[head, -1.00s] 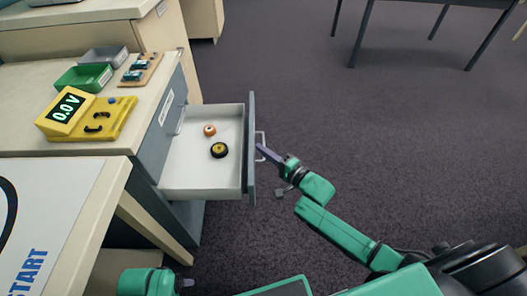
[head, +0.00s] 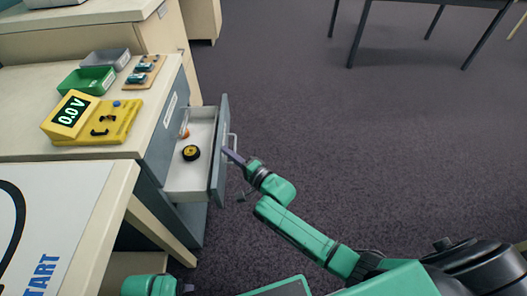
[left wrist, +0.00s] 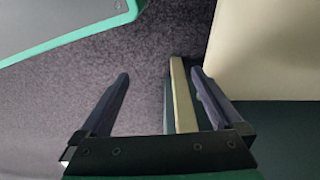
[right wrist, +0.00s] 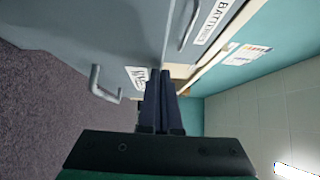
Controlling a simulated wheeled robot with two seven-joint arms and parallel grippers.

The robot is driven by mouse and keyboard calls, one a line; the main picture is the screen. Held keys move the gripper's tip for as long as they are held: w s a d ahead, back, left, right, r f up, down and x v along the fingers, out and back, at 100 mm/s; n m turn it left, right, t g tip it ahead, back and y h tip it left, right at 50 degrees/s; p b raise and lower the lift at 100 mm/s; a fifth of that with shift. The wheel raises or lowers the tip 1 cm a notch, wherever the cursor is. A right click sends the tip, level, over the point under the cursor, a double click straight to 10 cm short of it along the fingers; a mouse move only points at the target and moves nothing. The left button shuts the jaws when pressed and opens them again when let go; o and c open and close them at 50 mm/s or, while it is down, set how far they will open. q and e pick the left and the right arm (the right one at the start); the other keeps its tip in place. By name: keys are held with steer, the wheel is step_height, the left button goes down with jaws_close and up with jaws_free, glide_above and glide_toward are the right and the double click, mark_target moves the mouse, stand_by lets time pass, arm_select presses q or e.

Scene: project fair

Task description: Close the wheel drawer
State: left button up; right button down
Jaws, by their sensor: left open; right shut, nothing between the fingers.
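The wheel drawer (head: 190,174) is partly open in the head view. A black wheel with a yellow hub (head: 191,153) and an orange wheel (head: 184,133) lie inside it. Its grey front (head: 219,150) bears a metal handle, which also shows in the right wrist view (right wrist: 99,86). My right gripper (head: 228,153) is shut and empty, its fingertips at the drawer front beside the handle; I cannot tell whether they touch. In the right wrist view the shut fingers (right wrist: 160,75) point at the front. My left gripper (left wrist: 162,85) is open, low by the tables.
The cabinet top holds a yellow voltmeter box (head: 70,112), a green bin (head: 86,80) and a grey bin (head: 107,58). A table with a START mat (head: 50,215) stands at the near left. The floor to the right is clear up to a dark-legged table (head: 420,3).

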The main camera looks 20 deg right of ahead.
arm_select(q)
steer(key=r, duration=0.1)
steer(key=r+b, duration=0.1)
steer(key=r, duration=0.1)
steer(key=w+r+b, duration=0.1)
steer(key=r, duration=0.1)
steer(key=shift+d+r, duration=0.25)
steer(key=shift+d, duration=0.15)
arm_select(e)
steer(key=w+a, duration=0.2)
steer(key=a, duration=0.8)
steer(key=shift+w, duration=0.3)
